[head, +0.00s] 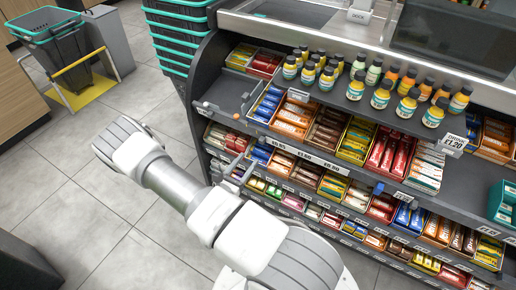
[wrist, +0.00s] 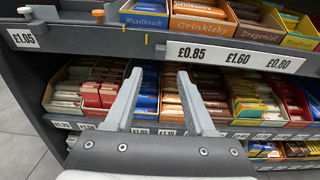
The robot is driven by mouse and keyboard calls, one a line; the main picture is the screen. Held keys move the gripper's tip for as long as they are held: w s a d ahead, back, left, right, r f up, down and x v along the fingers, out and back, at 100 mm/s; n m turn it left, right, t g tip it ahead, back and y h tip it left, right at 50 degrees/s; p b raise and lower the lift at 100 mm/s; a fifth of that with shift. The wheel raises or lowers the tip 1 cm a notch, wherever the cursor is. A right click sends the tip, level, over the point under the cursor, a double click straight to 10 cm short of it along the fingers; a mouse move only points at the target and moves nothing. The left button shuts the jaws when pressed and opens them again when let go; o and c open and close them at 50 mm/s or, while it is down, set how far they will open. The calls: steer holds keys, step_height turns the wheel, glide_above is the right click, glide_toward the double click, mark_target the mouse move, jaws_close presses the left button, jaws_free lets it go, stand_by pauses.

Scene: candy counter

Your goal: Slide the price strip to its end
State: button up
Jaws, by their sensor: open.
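The white price strip (head: 305,156) is mounted on the front edge of a middle shelf in the head view. In the wrist view the strip (wrist: 235,54) reads £0.85, £1.60 and £0.80 and runs off to the right of centre. My gripper (wrist: 157,85) is open and empty, its two grey fingers apart and pointing at the shelf front. In the wrist view its fingertips appear below and left of the strip's left end, apart from it as far as I can tell. In the head view my gripper (head: 238,170) is at the shelf front, partly hidden by my arm.
A separate £1.05 tag (wrist: 22,38) sits at the left of the rail, near an orange knob (wrist: 98,15). Candy boxes (head: 290,118) fill the shelves, with bottles (head: 382,95) above. Stacked baskets (head: 180,40) stand left of the shelving. Floor (head: 75,200) at left is clear.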

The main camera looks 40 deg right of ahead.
mark_target(261, 143)
steer(key=b+x, duration=0.1)
steer(key=x, duration=0.7)
steer(key=shift+d, duration=0.1)
steer(key=shift+c, duration=0.2)
jaws_close()
stand_by(1.0)
